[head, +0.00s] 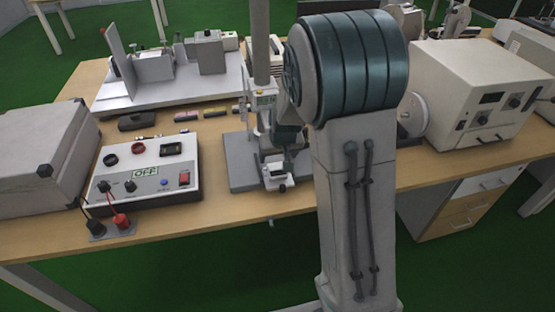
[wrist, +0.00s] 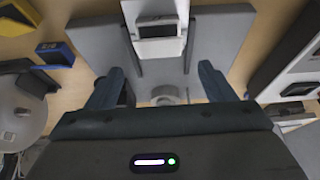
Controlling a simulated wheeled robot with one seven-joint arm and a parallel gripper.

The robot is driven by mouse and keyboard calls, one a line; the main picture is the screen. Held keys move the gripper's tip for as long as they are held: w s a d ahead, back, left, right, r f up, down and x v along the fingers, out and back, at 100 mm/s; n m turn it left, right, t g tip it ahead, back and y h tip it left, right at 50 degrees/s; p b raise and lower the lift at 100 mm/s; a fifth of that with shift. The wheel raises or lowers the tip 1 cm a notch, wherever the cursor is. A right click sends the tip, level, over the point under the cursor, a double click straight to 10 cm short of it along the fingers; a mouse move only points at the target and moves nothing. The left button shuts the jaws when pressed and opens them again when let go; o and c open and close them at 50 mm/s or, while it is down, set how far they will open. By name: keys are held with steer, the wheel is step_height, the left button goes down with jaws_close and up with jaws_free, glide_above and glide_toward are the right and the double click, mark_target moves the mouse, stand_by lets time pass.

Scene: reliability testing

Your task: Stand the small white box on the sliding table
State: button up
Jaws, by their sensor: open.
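A small white box-like piece with a dark face (wrist: 160,28) sits in the wrist view, ahead of my fingertips and over a grey plate (wrist: 215,40). In the head view a small white piece (head: 277,186) shows at the front of the grey stand base (head: 240,165); it appears to be the same one. Whether it rests on a sliding part cannot be made out. My gripper (wrist: 160,70) is open, its two blue-grey fingers apart with nothing held between them. In the head view my gripper (head: 284,150) is just above and behind the white piece, partly hidden by my arm.
A control box (head: 145,175) with knobs and plugs and a grey case (head: 45,155) stand left. A fixture on a white base (head: 160,95) is behind. A cream instrument (head: 475,90) stands right. The stand's column (head: 260,45) rises close to my gripper.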

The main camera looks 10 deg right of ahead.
steer(key=s+r, duration=1.2)
steer(key=s, duration=0.2)
steer(key=s+g, duration=0.1)
steer(key=s, duration=1.1)
steer(key=shift+r+g, duration=0.4)
steer(key=shift+w, duration=0.1)
